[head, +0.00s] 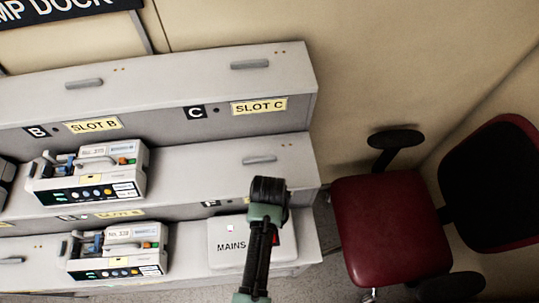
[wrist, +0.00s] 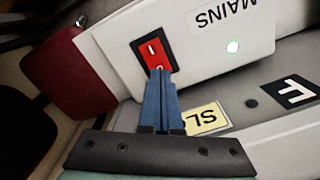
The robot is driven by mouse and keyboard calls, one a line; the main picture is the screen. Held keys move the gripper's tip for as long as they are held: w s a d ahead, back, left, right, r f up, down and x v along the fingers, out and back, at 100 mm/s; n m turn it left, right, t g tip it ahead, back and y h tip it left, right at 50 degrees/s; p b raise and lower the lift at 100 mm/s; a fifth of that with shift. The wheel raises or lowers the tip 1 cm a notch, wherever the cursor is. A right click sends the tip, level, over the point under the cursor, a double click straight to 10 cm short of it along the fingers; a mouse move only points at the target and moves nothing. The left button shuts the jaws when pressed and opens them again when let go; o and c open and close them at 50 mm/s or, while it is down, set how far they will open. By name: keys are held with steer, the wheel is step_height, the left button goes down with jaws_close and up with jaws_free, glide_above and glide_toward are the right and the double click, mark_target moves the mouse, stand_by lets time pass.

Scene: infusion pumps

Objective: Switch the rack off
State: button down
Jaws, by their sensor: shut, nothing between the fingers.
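The white MAINS box (head: 222,250) sits on the lowest shelf at the right end of the rack. The switch's "I" mark shows. My gripper (wrist: 159,72) is shut and empty, its blue fingertips at the near end of the switch and covering part of it. I cannot tell whether they touch it. In the head view my arm hides the fingertips and most of the switch.
Two infusion pumps stand left of the box, one on the middle shelf (head: 92,172) and one on the lower shelf (head: 118,250). A red chair (head: 385,225) stands to the right of the rack. The upper shelf is clear by SLOT C (head: 258,106).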

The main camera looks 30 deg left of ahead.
steer(key=shift+f+b, duration=0.55)
steer(key=shift+f, duration=0.25)
stand_by(0.4)
step_height(320, 180, up, 7)
steer(key=p, duration=0.7)
steer(key=shift+r+p, duration=0.1)
steer(key=shift+p, duration=0.2)
